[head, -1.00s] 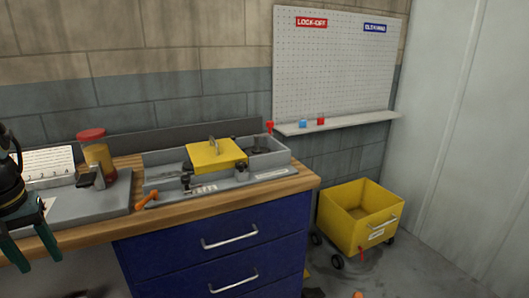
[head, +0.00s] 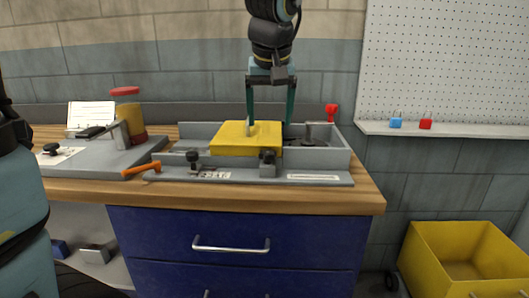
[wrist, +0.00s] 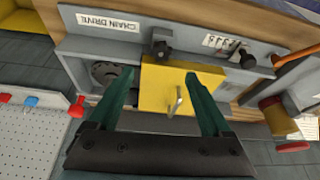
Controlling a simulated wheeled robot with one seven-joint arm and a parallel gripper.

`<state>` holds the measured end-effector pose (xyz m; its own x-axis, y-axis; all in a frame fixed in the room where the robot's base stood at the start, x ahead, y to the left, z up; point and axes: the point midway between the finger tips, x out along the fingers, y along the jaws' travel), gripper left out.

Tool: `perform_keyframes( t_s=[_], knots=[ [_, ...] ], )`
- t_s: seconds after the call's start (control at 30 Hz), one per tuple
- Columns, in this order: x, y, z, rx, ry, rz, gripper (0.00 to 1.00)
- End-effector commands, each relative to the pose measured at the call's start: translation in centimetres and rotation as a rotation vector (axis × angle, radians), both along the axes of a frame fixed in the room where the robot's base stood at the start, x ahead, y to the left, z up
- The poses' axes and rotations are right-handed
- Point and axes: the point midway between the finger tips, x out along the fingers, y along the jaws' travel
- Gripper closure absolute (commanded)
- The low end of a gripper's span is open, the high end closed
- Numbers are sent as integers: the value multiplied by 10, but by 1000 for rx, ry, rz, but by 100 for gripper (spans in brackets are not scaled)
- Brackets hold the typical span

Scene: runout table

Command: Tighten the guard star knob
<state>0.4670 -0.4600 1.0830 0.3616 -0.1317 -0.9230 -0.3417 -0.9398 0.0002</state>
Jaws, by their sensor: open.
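The yellow guard (head: 246,138) lies over the grey chain-drive housing on the workbench, with a small upright handle on top. A black star knob (head: 268,157) stands at its front right corner; it also shows in the wrist view (wrist: 161,50) against the guard's edge. A second black knob (head: 193,157) stands further left on the housing's front. My gripper (head: 270,117) is open and empty, pointing down behind and above the guard. In the wrist view my gripper (wrist: 160,78) has its fingers spread over the guard, with the star knob beyond the fingertips. I cannot tell how tight the knob is.
An orange lever (head: 143,168) juts out at the housing's left front. A red-lidded jar (head: 127,112) and a card (head: 91,116) stand at left. A red knob (head: 331,112) is at the back right.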

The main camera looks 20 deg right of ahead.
Motion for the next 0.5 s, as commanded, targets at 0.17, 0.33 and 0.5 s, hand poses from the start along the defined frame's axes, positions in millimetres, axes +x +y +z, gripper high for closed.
perform_keyframes(
  t_s=[0.17, 0.33, 0.5],
  knots=[
    [11, -2, -28, 6, 5, 1, 17],
    [23, -6, -58, 5, 6, 0, 17],
    [31, -10, -80, 3, 4, 1, 17]
  ],
)
